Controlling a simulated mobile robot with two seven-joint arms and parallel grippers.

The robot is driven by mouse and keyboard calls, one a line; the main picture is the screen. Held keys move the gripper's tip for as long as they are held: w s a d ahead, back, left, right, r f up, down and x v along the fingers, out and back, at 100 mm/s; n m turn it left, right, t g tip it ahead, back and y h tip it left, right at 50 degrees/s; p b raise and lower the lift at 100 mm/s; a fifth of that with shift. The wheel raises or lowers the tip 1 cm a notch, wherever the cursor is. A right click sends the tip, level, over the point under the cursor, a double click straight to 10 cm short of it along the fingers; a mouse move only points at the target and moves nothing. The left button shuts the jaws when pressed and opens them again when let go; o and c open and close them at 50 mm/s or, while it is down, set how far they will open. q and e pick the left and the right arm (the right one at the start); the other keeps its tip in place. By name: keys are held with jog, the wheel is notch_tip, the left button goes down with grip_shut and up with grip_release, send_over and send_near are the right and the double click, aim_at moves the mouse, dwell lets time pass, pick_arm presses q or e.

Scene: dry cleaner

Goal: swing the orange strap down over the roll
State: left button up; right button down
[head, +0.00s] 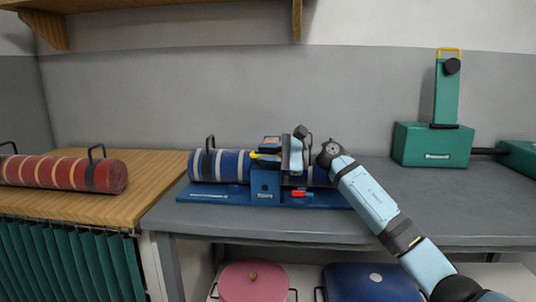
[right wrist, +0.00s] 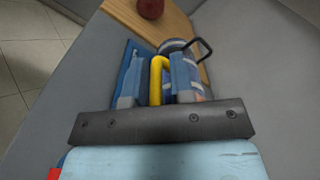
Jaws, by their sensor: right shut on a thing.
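The blue striped roll (head: 222,167) lies on a blue base (head: 262,188) on the grey table, and a small part of the roll (right wrist: 174,45) shows past the fingers in the right wrist view. A yellow-orange loop (right wrist: 159,68) stands between my right gripper's two fingers (right wrist: 159,85), which are shut on it. I take it for the strap's grip; the rest of the strap is hidden. In the head view, my right gripper (head: 268,156) reaches in from the right over the middle of the roll and covers part of it. My left gripper is not in view.
A red striped roll (head: 62,173) lies on the wooden table at left. A green machine (head: 432,145) stands at back right. Pink (head: 254,281) and blue (head: 370,284) items sit on the shelf below. The grey table (head: 385,168) is clear between base and green machine.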

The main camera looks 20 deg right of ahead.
jog(key=shift+w+d+f, duration=0.15)
jog(key=shift+d, duration=0.05)
jog(key=c, duration=1.2)
grip_release()
jog(key=shift+f, duration=0.1)
jog(key=shift+o, duration=0.2)
jog(key=shift+w+f, duration=0.1)
jog(key=shift+w, duration=0.1)
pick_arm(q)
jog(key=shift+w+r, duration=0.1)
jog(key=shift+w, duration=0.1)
pick_arm(e)
jog(key=shift+s, duration=0.1)
